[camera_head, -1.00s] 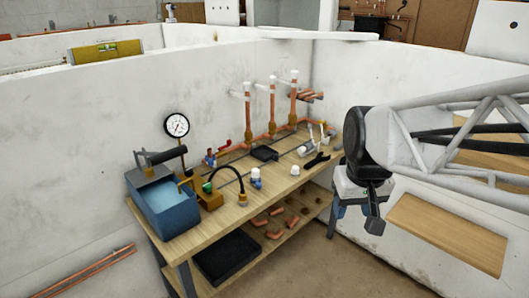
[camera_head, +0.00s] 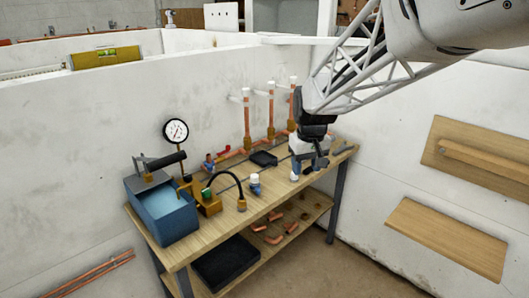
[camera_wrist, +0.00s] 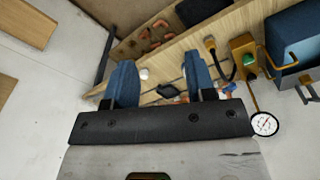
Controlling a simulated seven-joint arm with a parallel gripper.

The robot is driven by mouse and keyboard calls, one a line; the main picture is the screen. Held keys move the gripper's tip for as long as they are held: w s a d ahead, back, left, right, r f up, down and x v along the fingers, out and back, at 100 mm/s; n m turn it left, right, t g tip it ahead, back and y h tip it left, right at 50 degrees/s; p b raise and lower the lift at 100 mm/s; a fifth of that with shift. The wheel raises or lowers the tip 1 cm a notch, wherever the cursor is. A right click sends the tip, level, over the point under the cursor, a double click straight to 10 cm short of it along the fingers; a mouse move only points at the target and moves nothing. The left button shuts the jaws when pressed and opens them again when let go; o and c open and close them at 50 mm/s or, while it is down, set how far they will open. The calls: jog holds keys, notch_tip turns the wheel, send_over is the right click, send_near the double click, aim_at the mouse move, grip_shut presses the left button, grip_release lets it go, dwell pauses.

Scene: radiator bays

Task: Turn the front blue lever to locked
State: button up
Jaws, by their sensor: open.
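A small blue part with red beside it (camera_head: 209,160) sits at the back of the bench, right of the gauge; it looks like a valve with a lever. Its lever position is too small to read. I cannot tell which is the front blue lever. My gripper (camera_head: 310,168) is above the right part of the bench, its blue fingers apart and empty; it also shows in the wrist view (camera_wrist: 160,65).
A blue tank (camera_head: 165,215) with a pump handle stands at the bench's left end, near a round gauge (camera_head: 176,131). Upright copper pipes (camera_head: 271,110) rise at the back.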

jog(key=w+a+f+n, duration=0.1)
jog(key=w+a+f, duration=0.25)
jog(key=w, duration=0.35)
jog(key=w+a+f+n, duration=0.1)
jog(key=w+a+f, duration=0.25)
jog(key=w, duration=0.35)
jog(key=n+g, duration=0.1)
jog(key=n, duration=0.1)
send_over(256, 186)
jog(key=s+d, duration=0.2)
jog(key=s, duration=0.3)
jog(key=f, duration=1.1)
jog(key=shift+w+a+f, duration=0.15)
jog(key=shift+w+f, duration=0.1)
jog(key=shift+w+a+f, duration=0.2)
jog(key=shift+f, duration=0.15)
jog(key=shift+s+a+f, duration=0.1)
jog(key=shift+a+f, duration=0.05)
jog(key=shift+f, duration=3.7)
grip_shut()
